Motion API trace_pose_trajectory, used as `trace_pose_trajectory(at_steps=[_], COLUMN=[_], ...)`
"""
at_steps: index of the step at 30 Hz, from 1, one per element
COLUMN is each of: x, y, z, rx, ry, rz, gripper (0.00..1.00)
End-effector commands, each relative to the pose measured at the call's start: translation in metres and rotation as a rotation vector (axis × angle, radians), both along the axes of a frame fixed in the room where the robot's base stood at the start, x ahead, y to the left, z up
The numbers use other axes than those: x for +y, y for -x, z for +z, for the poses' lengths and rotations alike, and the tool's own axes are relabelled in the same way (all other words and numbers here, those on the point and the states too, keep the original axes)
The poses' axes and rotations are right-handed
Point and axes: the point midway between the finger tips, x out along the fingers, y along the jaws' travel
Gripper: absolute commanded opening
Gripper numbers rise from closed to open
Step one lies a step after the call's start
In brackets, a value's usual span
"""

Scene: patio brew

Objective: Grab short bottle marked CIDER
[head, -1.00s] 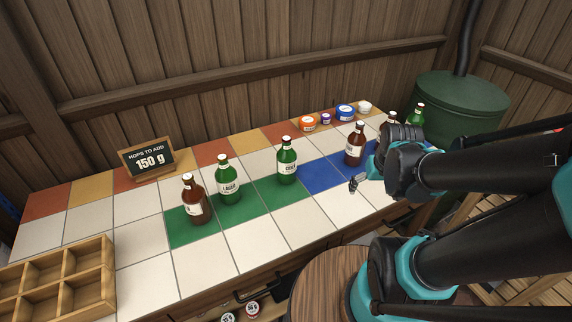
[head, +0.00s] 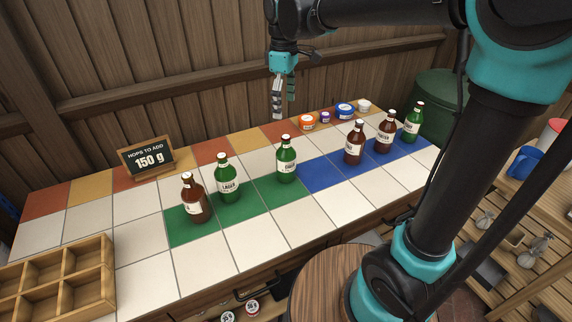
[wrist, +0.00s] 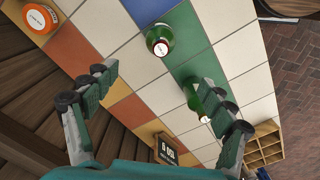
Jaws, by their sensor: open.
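A green bottle (head: 286,163) stands upright on a green tile near the counter's middle. Its small white label seems to read CIDER. In the wrist view this bottle (wrist: 160,40) shows from above, ahead of and between the finger lines. A second green bottle (head: 227,182), labelled LAGER, stands to its left; it is partly behind the right finger in the wrist view (wrist: 192,98). A third green bottle (head: 412,124) stands at the far right, label unreadable. My gripper (head: 284,108) is open and empty, pointing down, high above the counter's back part.
Brown bottles stand at left (head: 194,200) and right (head: 354,146), with another (head: 384,134) farther right. A "150 g" sign (head: 147,158) and small tubs (head: 307,122) line the back. A wooden crate (head: 60,275) sits front left. The front white tiles are clear.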

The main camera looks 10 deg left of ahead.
Motion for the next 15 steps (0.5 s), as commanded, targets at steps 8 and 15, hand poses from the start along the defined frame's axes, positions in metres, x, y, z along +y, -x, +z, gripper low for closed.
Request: trace_pose_trajectory(at_steps=[8,15], x=[-0.001,-0.001], y=[0.000,0.000], z=[-0.055,-0.097], rx=[-0.001,-0.001], ry=[-0.001,-0.001], rz=[-0.003,-0.004], gripper=[0.83,0.83])
